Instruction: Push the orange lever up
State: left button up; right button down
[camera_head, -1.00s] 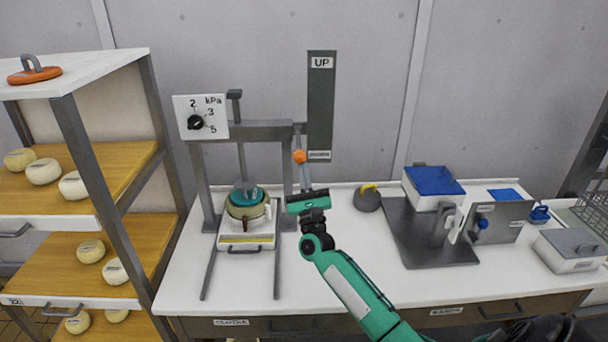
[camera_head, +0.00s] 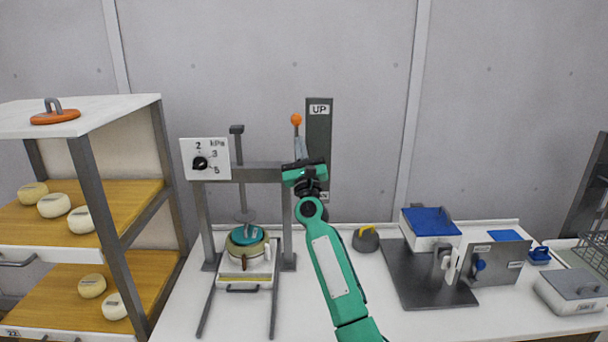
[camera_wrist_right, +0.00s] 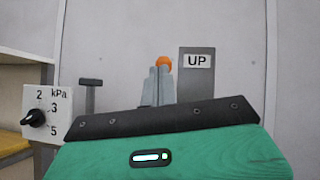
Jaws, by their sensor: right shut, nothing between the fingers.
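The lever's orange knob (camera_head: 296,119) stands high, beside the "UP" label on the dark grey upright plate (camera_head: 319,130) of the press. In the right wrist view the orange knob (camera_wrist_right: 163,62) shows just behind my fingertips. My right gripper (camera_head: 300,147) is shut and empty, pointing up just below the knob and in front of the lever's arm. I cannot tell whether it touches the lever. The lower lever is hidden behind my gripper. The press plunger (camera_head: 243,215) hangs just above the teal-lidded mould (camera_head: 247,236). My left gripper is not in view.
A pressure dial (camera_head: 205,160) is fixed left of the press frame. A shelf with cheeses (camera_head: 54,206) stands at the left. A grey weight with a yellow handle (camera_head: 366,240) and a cutting device (camera_head: 431,275) stand right of the press.

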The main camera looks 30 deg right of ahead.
aim_at(299, 120)
jog(key=p+x, duration=0.1)
jog(key=x, duration=0.2)
jog(key=d+p+x, duration=0.1)
jog(key=x, duration=0.3)
jog(key=shift+s+r+p, duration=0.15)
jog(key=shift+p, duration=0.25)
jog(key=shift+w+d+r+g+p, duration=0.15)
jog(key=shift+w+g+p, duration=0.1)
jog(key=shift+w+p, duration=0.25)
jog(key=shift+w+d+r+g+p, duration=0.15)
jog(key=shift+w+g+p, duration=0.15)
jog(key=shift+p, duration=0.25)
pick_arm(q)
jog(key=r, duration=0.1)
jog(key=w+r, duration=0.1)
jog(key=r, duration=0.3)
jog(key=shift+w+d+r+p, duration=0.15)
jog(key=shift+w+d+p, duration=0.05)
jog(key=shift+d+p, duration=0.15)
pick_arm(e)
jog(key=shift+w+d+r+m, duration=0.1)
jog(key=shift+w+d+m, duration=0.1)
jog(key=shift+m, duration=0.1)
jog(key=shift+g, duration=0.25)
